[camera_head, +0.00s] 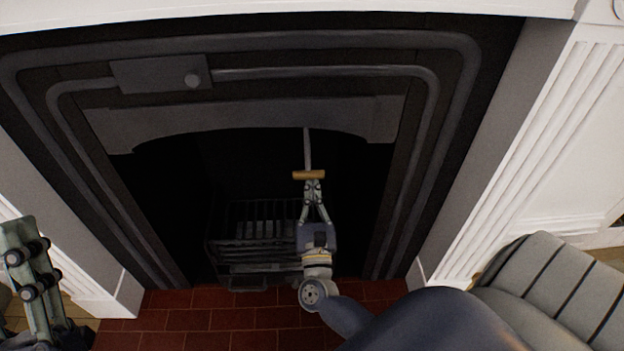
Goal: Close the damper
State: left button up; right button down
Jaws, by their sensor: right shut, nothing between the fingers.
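The damper pull is a pale metal rod (307,150) hanging from under the hood of the dark fireplace, with a short wooden crossbar handle (309,175) at its lower end. My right gripper (313,184) is shut and empty, with its fingertips at or just below the wooden handle. I cannot tell whether they touch it. The upper end of the rod and the damper itself are hidden behind the hood. Part of my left gripper (28,250) shows at the lower left edge, far from the handle; its jaw opening is unclear.
A metal fire grate (255,232) stands in the firebox behind my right gripper. A dark plate with a round knob (160,75) is on the upper surround. White fluted pillars (530,150) flank the opening. The red brick hearth (215,320) is clear. A grey ribbed seat (560,285) stands at right.

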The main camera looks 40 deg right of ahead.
pick_arm(q)
jog(key=w+f+g+y+p, duration=0.2)
jog(key=f+g, duration=0.4)
jog(key=f, duration=0.3)
jog(key=w+a+f+g+y+p, duration=0.1)
jog(key=w+f+g+y+p, duration=0.1)
jog(key=f+g, duration=0.4)
jog(key=shift+w+f+y, duration=0.3)
jog(key=shift+w+f, duration=0.55)
jog(key=shift+f, duration=1.3)
pick_arm(e)
jog(key=shift+s+a+r+g, duration=0.3)
jog(key=shift+s+a+r, duration=0.1)
jog(key=shift+s, duration=0.2)
jog(key=shift+s+a+r+g, duration=0.3)
jog(key=shift+s+r, duration=0.05)
jog(key=shift+s, duration=0.25)
pick_arm(q)
jog(key=shift+a, duration=0.1)
